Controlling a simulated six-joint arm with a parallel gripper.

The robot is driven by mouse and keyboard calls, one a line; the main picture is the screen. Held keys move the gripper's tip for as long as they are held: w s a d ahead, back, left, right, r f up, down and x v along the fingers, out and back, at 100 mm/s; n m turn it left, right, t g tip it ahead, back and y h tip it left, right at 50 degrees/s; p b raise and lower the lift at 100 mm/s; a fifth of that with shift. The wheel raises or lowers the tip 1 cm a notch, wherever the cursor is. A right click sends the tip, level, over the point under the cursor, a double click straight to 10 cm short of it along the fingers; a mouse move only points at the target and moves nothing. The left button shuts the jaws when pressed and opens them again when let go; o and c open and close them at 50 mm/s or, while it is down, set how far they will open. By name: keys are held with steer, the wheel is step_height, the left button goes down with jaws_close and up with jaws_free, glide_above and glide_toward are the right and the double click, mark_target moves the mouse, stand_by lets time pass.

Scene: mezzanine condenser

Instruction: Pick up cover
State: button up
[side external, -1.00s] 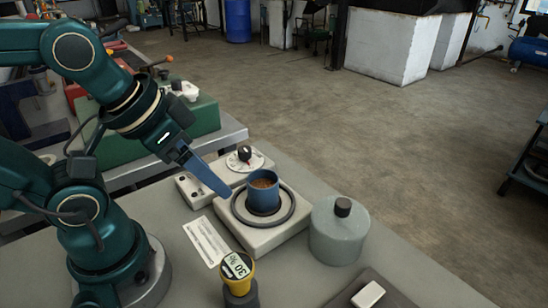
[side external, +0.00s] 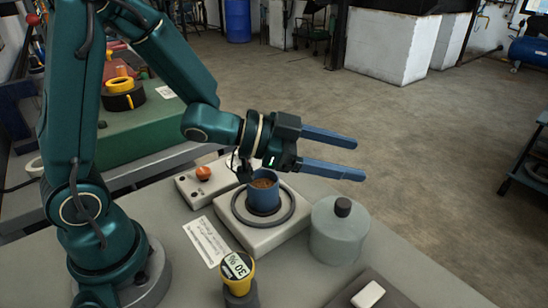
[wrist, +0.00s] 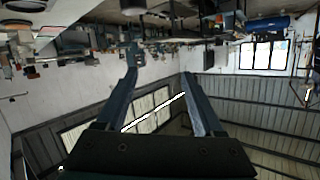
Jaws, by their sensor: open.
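The cover (side external: 338,240) appears to be the grey-green, translucent-looking cylinder with a black knob (side external: 343,207) on top. It stands upright on the grey table, right of the hotplate. My gripper (side external: 360,159) is open and empty, with two long blue fingers held nearly level and pointing right. In the side view the fingers pass above and behind the blue cup and end above the cover's level, apart from it. In the wrist view my gripper (wrist: 158,66) shows its fingers spread with nothing between them. The cover cannot be made out there.
A blue cup (side external: 264,192) with brown contents sits on the white hotplate (side external: 250,238). A yellow meter (side external: 238,268) stands in front. A printed card (side external: 206,241) lies left. A dark mat (side external: 395,290) with a white block is at front right. The table front is partly clear.

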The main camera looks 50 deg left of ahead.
steer(key=g, duration=0.2)
glide_toward(358, 217)
steer(key=shift+h, duration=0.3)
steer(key=w+d, duration=0.3)
steer(key=shift+w, duration=0.2)
steer(key=shift+f+n, duration=0.2)
steer(key=shift+n, duration=0.1)
steer(key=shift+x, duration=2.45)
jaws_close()
